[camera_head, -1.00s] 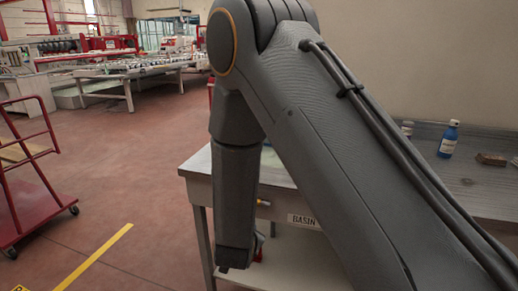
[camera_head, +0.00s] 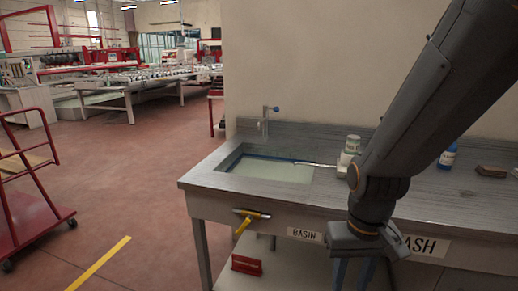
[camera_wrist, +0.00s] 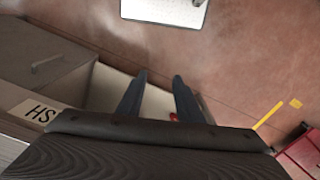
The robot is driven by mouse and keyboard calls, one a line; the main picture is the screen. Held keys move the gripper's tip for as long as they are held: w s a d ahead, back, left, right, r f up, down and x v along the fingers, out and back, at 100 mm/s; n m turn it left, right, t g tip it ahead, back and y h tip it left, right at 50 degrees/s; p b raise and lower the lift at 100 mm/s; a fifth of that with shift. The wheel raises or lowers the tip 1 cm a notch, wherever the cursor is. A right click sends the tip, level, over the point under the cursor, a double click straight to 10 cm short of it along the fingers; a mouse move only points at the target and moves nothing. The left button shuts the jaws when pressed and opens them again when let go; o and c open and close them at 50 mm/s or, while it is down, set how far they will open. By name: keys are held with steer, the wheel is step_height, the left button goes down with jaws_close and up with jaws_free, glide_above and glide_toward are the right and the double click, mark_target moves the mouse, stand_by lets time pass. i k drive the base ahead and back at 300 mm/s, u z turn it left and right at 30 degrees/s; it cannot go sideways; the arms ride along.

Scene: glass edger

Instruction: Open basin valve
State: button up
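The basin valve (camera_head: 246,217) is a small yellow fitting with a dark part on the bench's front face, left of the BASIN label (camera_head: 304,235). How far it is turned cannot be told. The basin (camera_head: 268,170) is a recessed sink in the grey bench top, with pale liquid or a pale bottom. My gripper (camera_head: 353,272) points down in front of the bench near the WASH label, right of the valve and apart from it. In the wrist view my gripper (camera_wrist: 159,78) shows two fingers spread with nothing between them. The valve is not clearly visible there.
A tap (camera_head: 265,122) stands behind the basin. A white-and-green container (camera_head: 352,146), a blue bottle (camera_head: 447,158) and a brown block (camera_head: 491,171) sit on the bench. A red sign (camera_head: 246,265) is on the lower shelf.

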mark_target(248, 220)
steer(key=z, duration=1.75)
steer(key=k, duration=0.95)
steer(key=u, duration=1.75)
